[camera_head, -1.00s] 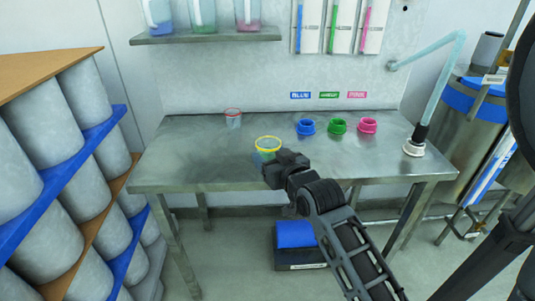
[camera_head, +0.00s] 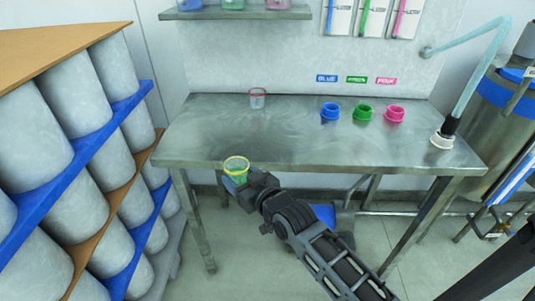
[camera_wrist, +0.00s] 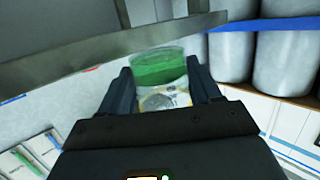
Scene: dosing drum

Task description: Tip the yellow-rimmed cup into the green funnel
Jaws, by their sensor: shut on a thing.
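The yellow-rimmed cup (camera_head: 236,165) is clear with green contents and looks roughly upright in the head view. My gripper (camera_head: 241,184) is shut on it and holds it by the table's front edge, left of centre. In the wrist view the cup (camera_wrist: 160,72) sits between the two fingers of my gripper (camera_wrist: 165,92), with green contents showing. The green funnel (camera_head: 362,112) stands on the table between the blue funnel (camera_head: 330,111) and the pink funnel (camera_head: 394,113), to the right of and behind my gripper.
A red-rimmed cup (camera_head: 257,98) stands on the metal table (camera_head: 290,145) at the back. A hose with a white-based nozzle (camera_head: 443,140) stands at the table's right end. A rack of grey drums (camera_head: 90,90) is on the left. The middle of the table is clear.

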